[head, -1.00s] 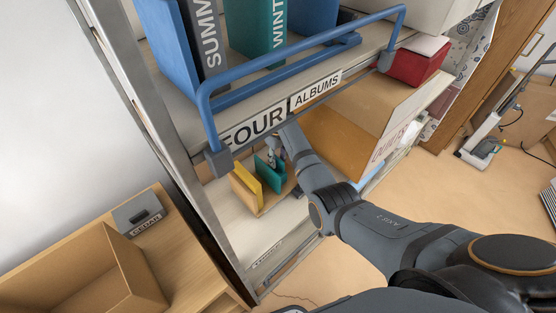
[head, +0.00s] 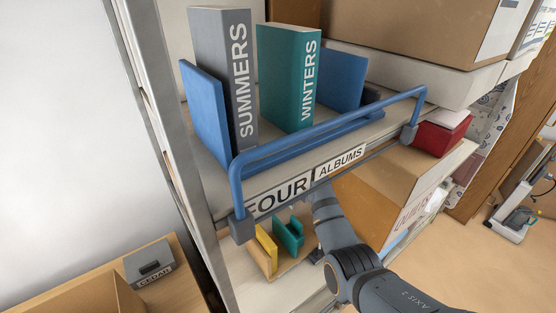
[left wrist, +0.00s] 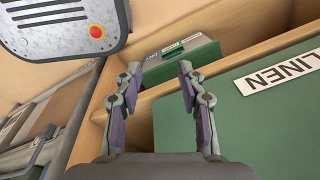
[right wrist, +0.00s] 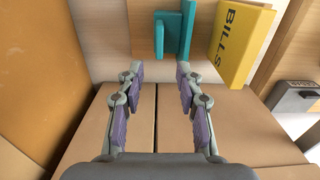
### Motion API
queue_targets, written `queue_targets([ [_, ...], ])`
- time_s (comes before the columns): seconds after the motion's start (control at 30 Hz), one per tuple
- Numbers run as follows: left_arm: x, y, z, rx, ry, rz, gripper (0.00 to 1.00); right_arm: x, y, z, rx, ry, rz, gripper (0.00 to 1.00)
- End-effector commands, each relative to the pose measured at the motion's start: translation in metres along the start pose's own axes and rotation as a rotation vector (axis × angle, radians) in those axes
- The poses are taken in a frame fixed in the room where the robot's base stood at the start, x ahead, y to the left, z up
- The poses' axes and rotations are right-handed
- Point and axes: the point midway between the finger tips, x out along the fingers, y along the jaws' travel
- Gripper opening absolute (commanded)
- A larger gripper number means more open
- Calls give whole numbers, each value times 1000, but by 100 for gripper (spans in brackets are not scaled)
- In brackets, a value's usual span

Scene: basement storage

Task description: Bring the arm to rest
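My right arm enters the head view from the lower right and reaches under the upper shelf; its gripper is mostly hidden behind the shelf edge there. In the right wrist view my right gripper (right wrist: 159,72) is open and empty. Beyond its fingertips are a teal holder (right wrist: 174,35) and a yellow BILLS folder (right wrist: 241,43); both also show on the lower shelf in the head view, teal (head: 289,236) and yellow (head: 265,248). My left gripper (left wrist: 157,70) is open and empty in the left wrist view, outside the head view.
The upper shelf has a blue rail (head: 330,133), a SUMMERS binder (head: 222,80) and a WINTERS binder (head: 289,78). Cardboard boxes (right wrist: 185,125) lie below my right gripper. A green LINEN box (left wrist: 265,110) and a smaller green box (left wrist: 182,62) are near my left gripper.

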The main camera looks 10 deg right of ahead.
Motion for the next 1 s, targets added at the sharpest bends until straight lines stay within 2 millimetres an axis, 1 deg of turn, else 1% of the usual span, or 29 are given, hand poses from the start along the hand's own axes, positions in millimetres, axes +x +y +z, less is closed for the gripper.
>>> queue_targets([
  [0.07,0,0,0,0,0,0,40,3,0,2,3,0,0,36],
  [0.17,0,0,0,0,0,0,40,23,1,15,31,8,6,36],
  [0.27,0,0,0,0,0,1,40,61,2,49,93,39,27,36],
  [0.3,0,1,0,0,0,1,40,77,2,68,124,56,40,36],
  [0.33,0,1,0,0,0,1,40,87,1,83,147,70,51,36],
  [0.37,0,1,-1,0,1,1,40,96,-1,98,167,85,63,36],
  [0.4,0,1,-1,0,1,1,40,106,-3,119,193,102,77,36],
  [0.47,0,1,-2,0,2,1,40,116,-9,147,224,130,96,36],
  [0.5,0,1,-2,0,3,1,40,119,-12,163,240,146,107,36],
  [0.6,0,1,-2,-1,2,1,40,121,-22,196,267,180,125,36],
  [0.7,0,1,0,-1,0,1,40,118,-31,222,285,207,137,36],
  [0.9,0,1,0,-1,0,1,40,106,-48,261,307,250,151,36],
  [1.0,0,1,0,-1,1,1,40,98,-56,276,314,270,152,36],
])
